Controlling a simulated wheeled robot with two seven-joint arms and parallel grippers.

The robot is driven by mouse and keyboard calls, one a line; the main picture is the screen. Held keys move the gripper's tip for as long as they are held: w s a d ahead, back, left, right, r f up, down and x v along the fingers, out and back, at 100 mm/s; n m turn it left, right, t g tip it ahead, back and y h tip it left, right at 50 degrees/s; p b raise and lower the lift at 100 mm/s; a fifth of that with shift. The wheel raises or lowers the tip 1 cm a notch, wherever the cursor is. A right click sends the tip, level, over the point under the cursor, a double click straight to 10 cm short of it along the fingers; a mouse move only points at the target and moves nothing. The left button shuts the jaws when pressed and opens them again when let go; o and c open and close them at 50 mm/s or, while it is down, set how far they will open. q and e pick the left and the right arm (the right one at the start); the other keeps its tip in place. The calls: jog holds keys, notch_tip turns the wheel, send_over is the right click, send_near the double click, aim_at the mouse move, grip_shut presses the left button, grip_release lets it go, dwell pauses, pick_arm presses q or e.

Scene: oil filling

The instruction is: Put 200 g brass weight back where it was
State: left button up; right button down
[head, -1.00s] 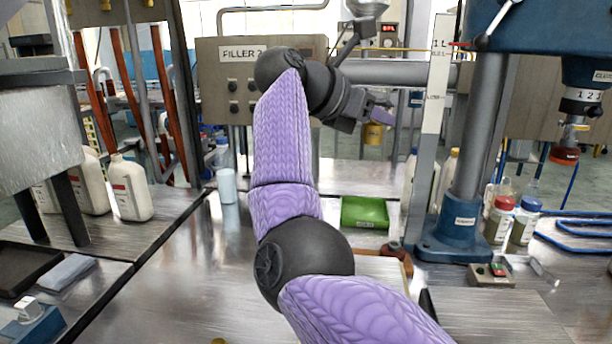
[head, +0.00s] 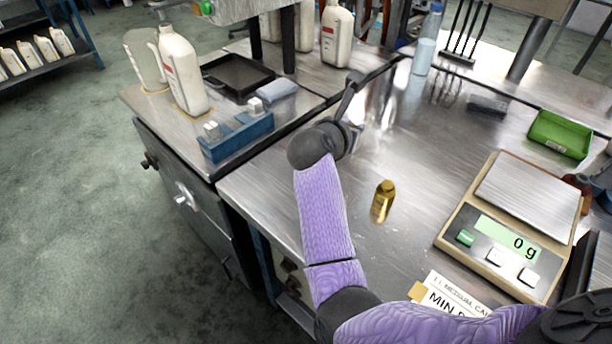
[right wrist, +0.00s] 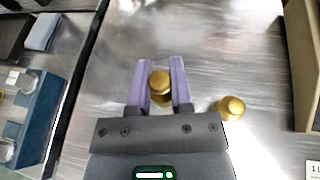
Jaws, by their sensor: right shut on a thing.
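My right gripper (right wrist: 158,85) is shut on a brass weight (right wrist: 160,80), which stands between the purple fingers in the right wrist view. In the head view my right gripper (head: 352,132) is over the left part of the steel table, and its wrist hides the held weight. A second brass weight (head: 384,200) stands upright on the table, apart from the gripper; it also shows right of the fingers in the right wrist view (right wrist: 229,107). I cannot read the markings or tell whether the held weight touches the table. My left gripper is not in view.
A scale (head: 513,226) reading 0 g, with an empty pan, stands at the right. A green tray (head: 559,134) lies behind it. A blue block (head: 236,137) and white bottles (head: 182,70) are on the left bench. A label card (head: 448,297) lies in front.

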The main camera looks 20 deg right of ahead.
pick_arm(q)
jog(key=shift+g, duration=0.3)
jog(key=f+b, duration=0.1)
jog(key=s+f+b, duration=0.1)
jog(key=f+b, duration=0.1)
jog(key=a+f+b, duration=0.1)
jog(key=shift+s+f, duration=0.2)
pick_arm(e)
jog(key=f, duration=1)
jog(key=shift+a+f, duration=0.2)
